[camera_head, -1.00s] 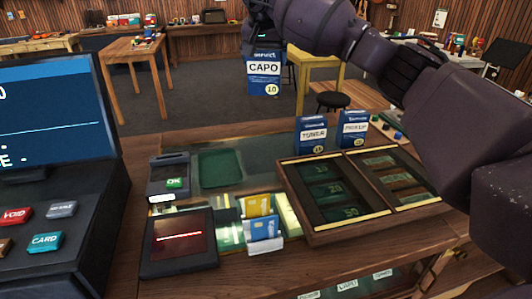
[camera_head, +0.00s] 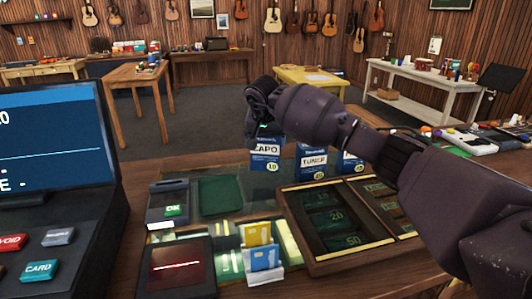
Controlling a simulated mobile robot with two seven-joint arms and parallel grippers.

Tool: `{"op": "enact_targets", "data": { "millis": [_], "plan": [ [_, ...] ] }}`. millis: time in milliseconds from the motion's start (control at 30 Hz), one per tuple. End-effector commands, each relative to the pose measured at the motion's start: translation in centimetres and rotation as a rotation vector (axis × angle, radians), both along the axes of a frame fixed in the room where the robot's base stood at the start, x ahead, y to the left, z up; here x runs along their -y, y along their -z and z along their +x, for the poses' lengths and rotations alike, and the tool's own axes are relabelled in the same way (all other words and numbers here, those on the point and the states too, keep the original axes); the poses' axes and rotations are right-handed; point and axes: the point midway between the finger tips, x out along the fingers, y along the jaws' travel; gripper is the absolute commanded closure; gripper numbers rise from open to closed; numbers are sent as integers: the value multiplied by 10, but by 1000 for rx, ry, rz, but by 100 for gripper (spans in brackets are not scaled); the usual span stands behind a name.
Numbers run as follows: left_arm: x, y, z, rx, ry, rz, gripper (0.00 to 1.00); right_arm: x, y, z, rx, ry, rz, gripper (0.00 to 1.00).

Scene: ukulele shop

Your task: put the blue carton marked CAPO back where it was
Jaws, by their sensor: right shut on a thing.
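The blue carton marked CAPO (camera_head: 265,158) is upright to the left of the blue TUNER carton (camera_head: 312,160), with a small gap between them. My right gripper (camera_head: 264,130) is shut on its top from above. The gripper and wrist hide the carton's upper edge. Its base is near the counter top, but I cannot tell whether it touches. A third blue carton (camera_head: 352,164) stands right of TUNER, partly behind my right arm. My left gripper is out of view.
A dark green mat (camera_head: 220,196) and a card reader (camera_head: 168,205) lie left of the cartons. A wooden cash tray (camera_head: 310,262) is in front of TUNER. A card holder (camera_head: 263,276) and the register screen (camera_head: 50,135) stand nearer and left.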

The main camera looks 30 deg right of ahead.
Motion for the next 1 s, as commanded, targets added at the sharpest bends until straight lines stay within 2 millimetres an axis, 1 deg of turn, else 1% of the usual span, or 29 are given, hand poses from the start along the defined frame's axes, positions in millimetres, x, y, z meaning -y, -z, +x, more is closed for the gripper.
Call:
{"op": "enact_targets", "data": {
  "millis": [167, 433, 500, 633, 867, 900, 933, 967, 1000],
  "plan": [
    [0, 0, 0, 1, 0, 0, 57, -1, 8, 0, 1, -1, 1, 36],
    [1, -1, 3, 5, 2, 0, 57, -1, 43, 0, 0, 0, 1, 36],
    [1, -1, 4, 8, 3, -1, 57, 0, 46, 0, 1, 0, 2, 36],
    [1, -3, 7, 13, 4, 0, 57, 0, 45, 0, 3, 0, 1, 36],
    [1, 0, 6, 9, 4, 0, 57, 0, 49, 0, 1, -1, 0, 36],
    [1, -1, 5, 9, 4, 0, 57, 0, 49, 0, 1, -1, 0, 7],
    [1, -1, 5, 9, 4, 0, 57, 0, 49, 0, 1, 0, 0, 2],
    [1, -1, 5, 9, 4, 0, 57, 0, 49, 0, 1, 0, 0, 0],
    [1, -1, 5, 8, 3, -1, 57, 0, 49, 0, 1, 0, 0, 0]
  ]
}}
